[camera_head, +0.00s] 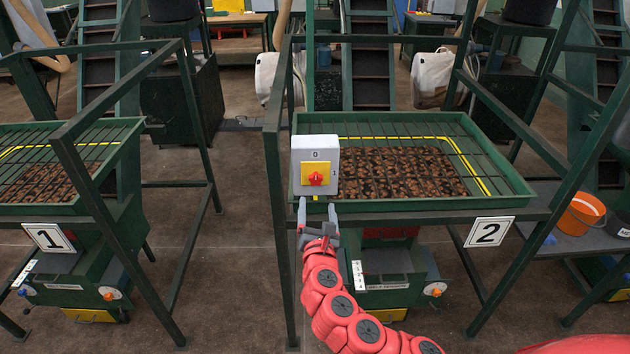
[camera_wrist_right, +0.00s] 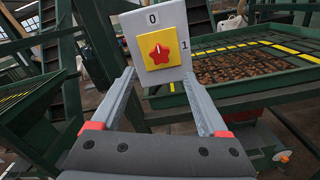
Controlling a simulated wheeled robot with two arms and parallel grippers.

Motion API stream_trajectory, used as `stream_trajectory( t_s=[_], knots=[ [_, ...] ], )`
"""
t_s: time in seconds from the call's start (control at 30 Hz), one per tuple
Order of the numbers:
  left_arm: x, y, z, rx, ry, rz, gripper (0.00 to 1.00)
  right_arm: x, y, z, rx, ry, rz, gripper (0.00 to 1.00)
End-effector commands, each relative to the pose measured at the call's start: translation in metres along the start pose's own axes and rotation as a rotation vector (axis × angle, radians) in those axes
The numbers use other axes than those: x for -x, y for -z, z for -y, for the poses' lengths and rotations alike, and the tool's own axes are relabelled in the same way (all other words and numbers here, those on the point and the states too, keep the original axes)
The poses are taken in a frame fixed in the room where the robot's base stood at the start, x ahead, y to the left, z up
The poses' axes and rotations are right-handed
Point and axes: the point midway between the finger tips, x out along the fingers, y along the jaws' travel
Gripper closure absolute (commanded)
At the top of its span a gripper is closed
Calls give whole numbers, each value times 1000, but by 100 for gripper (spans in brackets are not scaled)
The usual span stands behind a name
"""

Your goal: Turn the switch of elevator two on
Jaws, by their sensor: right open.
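The switch of elevator two is a grey box (camera_head: 315,150) with a yellow plate and a red star-shaped knob (camera_head: 316,178), fixed at the left front corner of the station marked 2 (camera_head: 489,232). In the right wrist view the knob (camera_wrist_right: 160,50) has its white mark pointing up, towards the 0; a 1 is at the right. My right gripper (camera_head: 318,207) is open just below the knob. In the right wrist view its two fingers (camera_wrist_right: 160,86) stand apart on either side below the knob, with nothing between them. My left gripper is not in view.
A green tray (camera_head: 520,197) with brown contents under a grid lies right of the switch. Green frame posts (camera_head: 279,230) stand close to the left. A second station marked 1 (camera_head: 48,238) is at the left. An orange bucket (camera_head: 582,214) is at the right.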

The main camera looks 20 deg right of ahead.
Motion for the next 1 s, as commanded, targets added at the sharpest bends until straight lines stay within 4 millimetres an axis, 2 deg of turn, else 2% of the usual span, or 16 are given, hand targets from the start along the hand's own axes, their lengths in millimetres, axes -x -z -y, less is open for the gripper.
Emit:
stream_trajectory(
  t_s=[0.4,0.6,0.8,1.0],
  knots=[
    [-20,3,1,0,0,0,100,-66,-2,0,-2,2,0,22],
    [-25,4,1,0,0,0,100,-90,-1,0,-2,1,0,22],
    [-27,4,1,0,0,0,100,-102,0,-1,-2,-2,-1,22],
    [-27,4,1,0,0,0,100,-104,2,-1,0,-4,-3,22]
  ],
)
